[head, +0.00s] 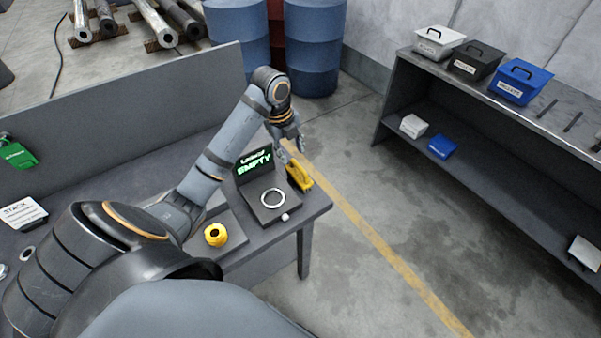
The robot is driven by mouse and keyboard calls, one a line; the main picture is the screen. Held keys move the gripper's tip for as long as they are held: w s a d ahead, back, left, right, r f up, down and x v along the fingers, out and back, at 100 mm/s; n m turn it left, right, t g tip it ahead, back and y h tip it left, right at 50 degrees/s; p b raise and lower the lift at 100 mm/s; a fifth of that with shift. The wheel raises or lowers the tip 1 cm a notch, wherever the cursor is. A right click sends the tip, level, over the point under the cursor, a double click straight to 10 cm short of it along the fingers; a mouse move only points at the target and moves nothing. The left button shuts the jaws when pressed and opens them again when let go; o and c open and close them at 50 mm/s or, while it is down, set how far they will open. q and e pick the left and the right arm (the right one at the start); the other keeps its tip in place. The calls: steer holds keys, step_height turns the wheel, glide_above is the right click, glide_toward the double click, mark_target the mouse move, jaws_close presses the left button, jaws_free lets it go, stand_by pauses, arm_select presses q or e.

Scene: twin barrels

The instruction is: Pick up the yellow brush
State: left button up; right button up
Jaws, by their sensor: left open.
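The yellow brush (300,179) lies near the far right corner of the grey table (315,206), beside a small screen. My left gripper (289,150) is open and sits just above and behind the brush in the head view. One fingertip shows close to the brush's upper end; I cannot tell whether it touches. Nothing shows between the fingers. My right gripper is not in view.
A green-lettered screen reading "EMPTY" (254,163) and a dark block with a silver ring (272,198) stand left of the brush. A yellow round part (215,235) is nearer. A shelf (455,105) with bins stands right, across open floor.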

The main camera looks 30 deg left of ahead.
mark_target(299, 167)
arm_select(q)
steer(key=x, duration=0.4)
steer(key=shift+w+d+f+p, duration=0.1)
steer(key=shift+w+p, duration=0.25)
steer(key=shift+w, duration=0.05)
steer(key=shift+w+d+f+p, duration=0.15)
steer(key=shift+f+p, duration=0.25)
steer(key=shift+f, duration=0.25)
steer(key=x, duration=0.3)
steer(key=shift+w, duration=0.1)
steer(key=c, duration=0.4)
jaws_close()
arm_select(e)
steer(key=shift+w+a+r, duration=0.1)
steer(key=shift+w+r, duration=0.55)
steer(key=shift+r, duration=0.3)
